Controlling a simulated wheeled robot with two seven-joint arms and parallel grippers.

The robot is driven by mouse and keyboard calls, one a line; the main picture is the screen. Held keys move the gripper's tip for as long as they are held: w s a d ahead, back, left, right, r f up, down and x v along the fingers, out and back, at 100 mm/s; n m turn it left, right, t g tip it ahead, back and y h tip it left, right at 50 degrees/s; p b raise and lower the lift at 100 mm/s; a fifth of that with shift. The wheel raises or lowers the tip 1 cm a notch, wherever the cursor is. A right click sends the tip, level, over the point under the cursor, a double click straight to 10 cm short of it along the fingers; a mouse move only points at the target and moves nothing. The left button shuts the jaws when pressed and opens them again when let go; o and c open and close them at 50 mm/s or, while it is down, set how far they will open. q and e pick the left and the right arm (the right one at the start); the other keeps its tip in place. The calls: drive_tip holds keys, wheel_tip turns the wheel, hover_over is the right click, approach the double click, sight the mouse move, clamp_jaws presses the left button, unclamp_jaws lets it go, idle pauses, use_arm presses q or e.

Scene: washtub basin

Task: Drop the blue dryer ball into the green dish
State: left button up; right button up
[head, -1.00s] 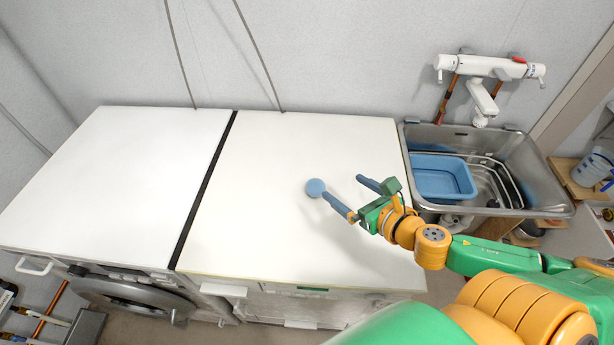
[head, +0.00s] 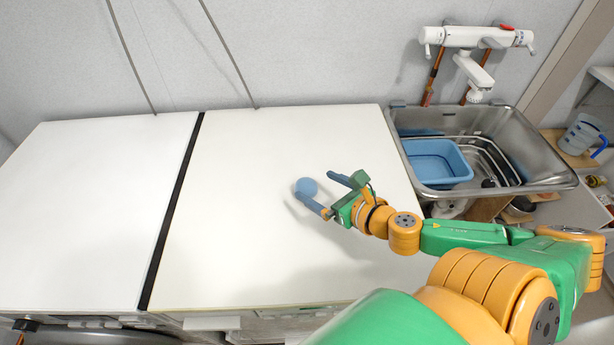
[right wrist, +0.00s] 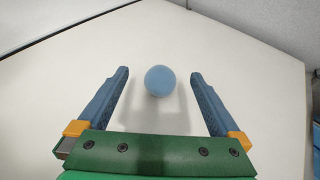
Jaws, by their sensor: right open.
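The blue dryer ball (head: 307,186) rests on the white worktop, right of the dark seam. My right gripper (head: 322,194) is open close to the ball, its fingers pointing left in the head view. In the right wrist view the ball (right wrist: 160,80) lies centred between the two fingertips of my right gripper (right wrist: 160,78), with a gap on each side. Neither finger appears to touch it. I see no green dish in these frames. My left gripper is not in view.
The white worktop (head: 240,240) is otherwise bare. To its right is a metal sink (head: 540,160) holding a blue basin (head: 437,162), under a white tap (head: 475,40). A clear jug with a blue handle (head: 582,135) stands at the far right.

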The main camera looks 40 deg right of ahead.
sight(304, 185)
drive_tip(key=shift+w+f+b, duration=0.25)
drive_tip(key=shift+w+f, duration=0.1)
drive_tip(key=shift+f, duration=0.25)
drive_tip(key=shift+w+f+b, duration=0.2)
drive_tip(key=shift+w+f, duration=0.15)
drive_tip(key=shift+f, duration=0.2)
drive_tip(key=shift+w, duration=0.35)
drive_tip(key=shift+w+f+b, duration=0.2)
drive_tip(key=shift+w+f, duration=0.65)
drive_tip(key=shift+w, duration=0.3)
drive_tip(key=shift+w+f+b, duration=0.2)
drive_tip(key=shift+w+f, duration=0.65)
drive_tip(key=shift+w, duration=0.25)
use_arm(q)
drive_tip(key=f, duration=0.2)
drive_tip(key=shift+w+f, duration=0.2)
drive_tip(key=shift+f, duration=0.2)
use_arm(e)
drive_tip(key=shift+s, duration=0.1)
drive_tip(key=shift+c, duration=0.2)
drive_tip(key=c, duration=1.3)
